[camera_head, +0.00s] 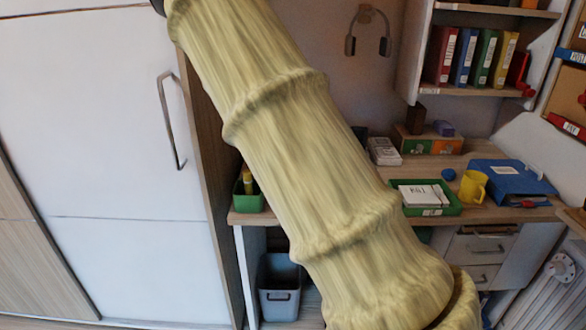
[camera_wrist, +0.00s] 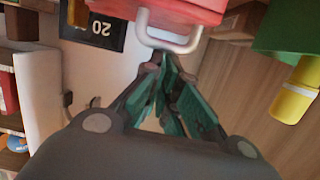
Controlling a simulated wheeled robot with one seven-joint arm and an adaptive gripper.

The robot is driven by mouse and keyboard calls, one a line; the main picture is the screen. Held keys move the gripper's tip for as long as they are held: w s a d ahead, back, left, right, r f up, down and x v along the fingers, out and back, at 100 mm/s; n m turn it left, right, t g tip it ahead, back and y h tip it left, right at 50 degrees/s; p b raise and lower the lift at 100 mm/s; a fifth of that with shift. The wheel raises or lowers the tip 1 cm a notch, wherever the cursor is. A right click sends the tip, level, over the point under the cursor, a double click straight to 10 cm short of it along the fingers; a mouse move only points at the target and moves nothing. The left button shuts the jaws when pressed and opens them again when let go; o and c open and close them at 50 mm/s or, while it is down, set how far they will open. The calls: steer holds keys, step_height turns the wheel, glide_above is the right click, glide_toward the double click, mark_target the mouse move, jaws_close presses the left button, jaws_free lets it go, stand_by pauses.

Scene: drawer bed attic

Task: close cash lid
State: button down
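A red box (camera_wrist: 185,10) with a pale metal handle (camera_wrist: 170,44) shows at the top of the wrist view, cut off by the frame edge. It looks like the cash box; how far its lid is open cannot be seen. My gripper (camera_wrist: 161,57) has its dark fingers with green pads drawn together at the tips, right at the handle's bar. I cannot tell whether the tips touch the handle, and nothing is seen held between them. In the head view my arm crosses the middle and hides the gripper, the box and part of the desk.
A green holder (camera_wrist: 285,35) with a yellow item (camera_wrist: 297,92) stands to the right in the wrist view. A grey bin (camera_head: 278,285) stands below.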

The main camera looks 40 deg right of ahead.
steer(key=shift+s+a+f, duration=0.15)
steer(key=shift+a+f, duration=0.15)
steer(key=shift+f, duration=0.2)
step_height(320, 180, up, 5)
steer(key=p, duration=0.3)
steer(key=s+a+f, duration=0.1)
steer(key=s+a, duration=0.4)
steer(key=s, duration=0.1)
steer(key=shift+s+a+f+b, duration=0.25)
steer(key=shift+s+f+b, duration=0.05)
steer(key=shift+b, duration=0.15)
